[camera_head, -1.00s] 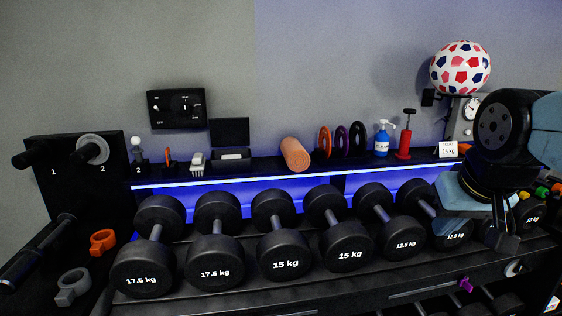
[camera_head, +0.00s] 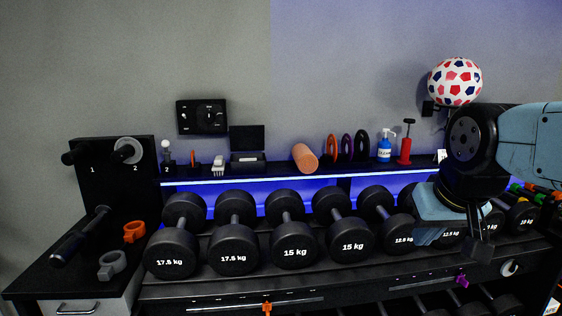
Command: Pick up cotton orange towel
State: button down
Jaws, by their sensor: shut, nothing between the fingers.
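The rolled orange towel (camera_head: 305,157) lies on the narrow black shelf (camera_head: 280,172) above the dumbbells, near the middle of the head view. It sits between a black box and the upright orange ring. My gripper (camera_head: 478,250) hangs at the right, in front of the dumbbell row. It points down and its fingers are together, with nothing held. It is well to the right of the towel, lower in the picture and apart from it.
Several heavy dumbbells (camera_head: 296,246) fill the rack below the shelf. Orange (camera_head: 332,148) and dark rings, a blue spray bottle (camera_head: 384,149) and a red pump (camera_head: 406,146) stand right of the towel. A black open-lidded box (camera_head: 248,163) stands left.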

aim_at(307, 162)
jog(key=u, duration=0.2)
jog(key=i, duration=1)
jog(key=u, duration=0.05)
jog(key=k, duration=1.15)
jog(key=z, duration=0.75)
jog(key=i, duration=1.2)
jog(key=z, duration=0.2)
